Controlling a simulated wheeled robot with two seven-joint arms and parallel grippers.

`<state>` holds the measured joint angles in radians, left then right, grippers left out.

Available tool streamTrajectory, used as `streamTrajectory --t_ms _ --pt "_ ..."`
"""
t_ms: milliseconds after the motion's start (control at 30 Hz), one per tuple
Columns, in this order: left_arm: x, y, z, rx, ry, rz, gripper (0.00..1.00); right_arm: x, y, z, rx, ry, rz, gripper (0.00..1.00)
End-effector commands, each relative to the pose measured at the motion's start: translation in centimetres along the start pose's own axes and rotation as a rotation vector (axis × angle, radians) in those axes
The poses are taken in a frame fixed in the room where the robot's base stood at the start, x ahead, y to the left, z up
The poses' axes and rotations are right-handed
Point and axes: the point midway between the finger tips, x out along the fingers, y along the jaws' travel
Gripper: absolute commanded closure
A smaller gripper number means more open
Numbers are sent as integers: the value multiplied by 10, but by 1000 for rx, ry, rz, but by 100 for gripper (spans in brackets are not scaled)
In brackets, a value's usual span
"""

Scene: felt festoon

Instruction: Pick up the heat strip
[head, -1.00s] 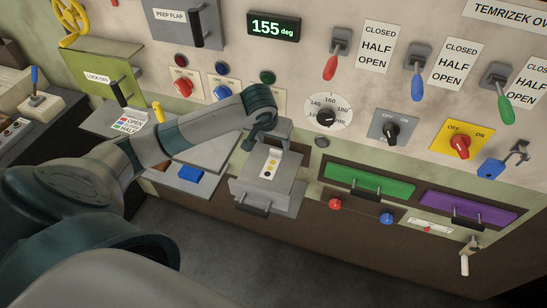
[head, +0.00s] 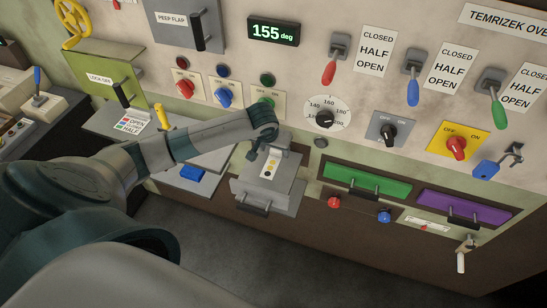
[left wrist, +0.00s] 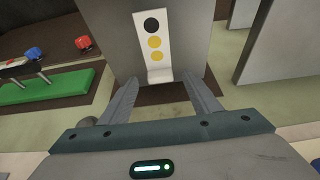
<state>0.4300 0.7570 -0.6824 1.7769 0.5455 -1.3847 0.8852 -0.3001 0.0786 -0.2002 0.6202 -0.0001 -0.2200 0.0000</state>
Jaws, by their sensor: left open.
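The heat strip (head: 271,164) is a narrow white strip with a column of yellow and dark dots. It lies on top of a grey box-like drawer (head: 250,187) with a dark handle. In the left wrist view the strip (left wrist: 153,45) has a bent white tab at its near end. My left gripper (head: 264,148) is over the back of the drawer by the strip. In the left wrist view its fingers (left wrist: 161,98) are apart and empty, with the tab just beyond and between the tips. My right gripper is not in view.
The panel behind has knobs, a dial (head: 326,117) and hanging coloured levers (head: 413,92). A green drawer (head: 367,180) and a purple drawer (head: 461,207) are to the right. A blue block (head: 192,173) lies on the ledge to the left. Open floor (head: 245,255) is in front.

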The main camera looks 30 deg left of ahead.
Motion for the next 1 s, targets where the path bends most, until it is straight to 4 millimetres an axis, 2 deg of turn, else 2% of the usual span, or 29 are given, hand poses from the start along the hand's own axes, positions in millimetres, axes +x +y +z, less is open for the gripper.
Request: streamTrajectory --t_ms 33,267,733,767,933,1000 --pt "4 -1 0 -1 -2 -2 43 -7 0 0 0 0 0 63" --pt "23 0 0 1 0 0 43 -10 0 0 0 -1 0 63" --pt "25 0 0 1 1 0 43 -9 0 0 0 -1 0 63" --pt "25 0 0 1 1 0 45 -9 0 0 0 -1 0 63" --pt "25 0 0 1 1 0 86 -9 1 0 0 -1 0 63" --pt "25 0 0 1 1 0 90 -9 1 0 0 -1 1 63"
